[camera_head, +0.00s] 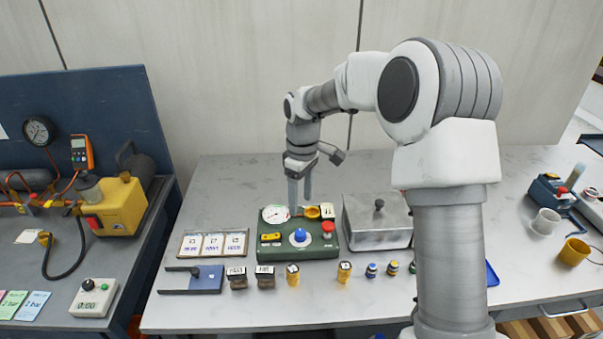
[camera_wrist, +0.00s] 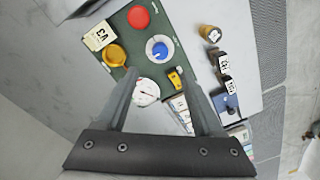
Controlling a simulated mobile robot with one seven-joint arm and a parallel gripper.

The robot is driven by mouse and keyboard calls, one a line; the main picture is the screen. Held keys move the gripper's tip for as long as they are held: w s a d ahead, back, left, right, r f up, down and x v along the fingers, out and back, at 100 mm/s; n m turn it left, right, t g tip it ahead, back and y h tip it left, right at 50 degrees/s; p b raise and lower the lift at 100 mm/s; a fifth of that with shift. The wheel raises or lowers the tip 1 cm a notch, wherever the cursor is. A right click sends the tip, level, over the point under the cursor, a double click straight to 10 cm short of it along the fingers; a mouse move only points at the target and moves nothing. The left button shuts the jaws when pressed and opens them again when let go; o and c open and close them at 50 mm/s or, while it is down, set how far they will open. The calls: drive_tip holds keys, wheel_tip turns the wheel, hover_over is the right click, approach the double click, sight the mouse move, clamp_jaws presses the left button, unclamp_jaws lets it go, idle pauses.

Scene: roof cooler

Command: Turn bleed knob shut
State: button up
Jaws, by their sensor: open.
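A green control box (camera_head: 270,250) stands on the bench; it also shows in the wrist view (camera_wrist: 140,52). On it are a blue knob with a pale pointer (camera_wrist: 160,49), a round yellow knob (camera_wrist: 114,55), a red button (camera_wrist: 138,17), a small yellow block-shaped part (camera_wrist: 175,78) and a white dial gauge (camera_wrist: 146,92). A tag reading V3 (camera_wrist: 99,35) stands beside the yellow knob. I cannot read which knob is the bleed. My gripper (camera_head: 300,197) is open and empty, pointing down above the back of the box. In the wrist view its fingers (camera_wrist: 160,80) straddle the gauge area.
A metal lidded box (camera_head: 377,230) stands right of the control box. Three framed cards (camera_head: 213,244), a blue forked piece (camera_head: 207,279) and several small labelled pieces (camera_head: 265,277) lie left and in front. Bench behind the box is bare. A yellow pump (camera_head: 118,205) stands far left.

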wheel_tip(320, 180, up, 7)
idle(0.3)
drive_tip(key=shift+w+d+r, duration=0.1)
drive_tip(key=shift+r, duration=0.05)
drive_tip(key=s+d+r+m+t, duration=0.2)
drive_tip(key=s+d+r+m, duration=0.1)
drive_tip(key=s+r, duration=0.3)
drive_tip(key=s+d+r+m+t, duration=0.1)
drive_tip(key=s+d+r+m, duration=0.2)
drive_tip(key=s, duration=0.6)
drive_tip(key=s+d+f+m+t, duration=0.1)
drive_tip(key=s+d+m+t, duration=0.2)
drive_tip(key=s, duration=1.1)
drive_tip(key=shift+d+m, duration=0.65)
drive_tip(key=shift+m, duration=0.35)
